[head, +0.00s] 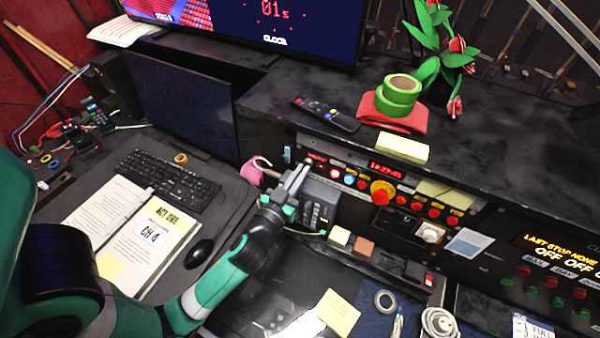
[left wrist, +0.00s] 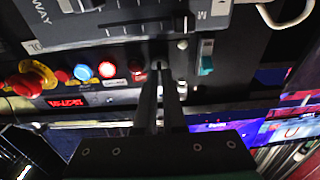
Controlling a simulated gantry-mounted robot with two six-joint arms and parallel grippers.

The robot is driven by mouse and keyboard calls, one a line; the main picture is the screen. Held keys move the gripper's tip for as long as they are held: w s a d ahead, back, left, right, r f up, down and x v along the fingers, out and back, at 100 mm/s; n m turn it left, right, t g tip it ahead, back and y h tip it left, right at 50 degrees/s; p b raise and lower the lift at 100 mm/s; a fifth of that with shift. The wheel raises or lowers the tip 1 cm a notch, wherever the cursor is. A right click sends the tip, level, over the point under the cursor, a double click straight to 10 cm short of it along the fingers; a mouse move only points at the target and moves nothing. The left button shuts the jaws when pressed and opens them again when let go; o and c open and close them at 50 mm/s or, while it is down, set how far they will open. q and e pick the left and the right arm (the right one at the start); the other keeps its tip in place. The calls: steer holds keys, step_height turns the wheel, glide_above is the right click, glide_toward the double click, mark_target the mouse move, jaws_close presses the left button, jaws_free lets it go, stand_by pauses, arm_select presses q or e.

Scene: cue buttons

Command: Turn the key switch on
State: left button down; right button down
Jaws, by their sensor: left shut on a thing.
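The control panel (head: 335,176) runs along the front of the raised black desk shelf. My left gripper (head: 303,167) reaches its left end, beside a teal lever (head: 287,154). In the left wrist view my left gripper (left wrist: 160,68) has its two dark fingers close together at the panel, between a small red button (left wrist: 136,68) and the teal lever (left wrist: 206,58). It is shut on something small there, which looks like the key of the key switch. The fingers mostly hide it, so its turn angle cannot be seen. My right gripper is not in view.
Lit white (head: 348,179) and large red (head: 382,192) buttons sit right of my gripper. A keyboard (head: 168,180), open binder (head: 118,224) and mouse (head: 199,253) lie to the left.

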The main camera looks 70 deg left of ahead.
arm_select(q)
steer(key=m+p, duration=0.1)
steer(key=m, duration=0.1)
steer(key=m+p, duration=0.2)
steer(key=m+h+p, duration=0.1)
steer(key=m+p, duration=0.1)
steer(key=m, duration=0.1)
steer(key=shift+r+t, duration=0.25)
steer(key=shift+t, duration=0.05)
steer(key=m+h+p, duration=0.1)
steer(key=m+p, duration=0.6)
steer(key=shift+m, duration=0.4)
steer(key=shift+m+h+p, duration=0.4)
steer(key=shift+m+p, duration=0.5)
steer(key=shift+m, duration=0.3)
steer(key=shift+f+m+p, duration=0.15)
steer(key=shift+m+p, duration=0.5)
steer(key=shift+m, duration=0.45)
steer(key=c, duration=1)
jaws_free()
steer(key=shift+s, duration=0.1)
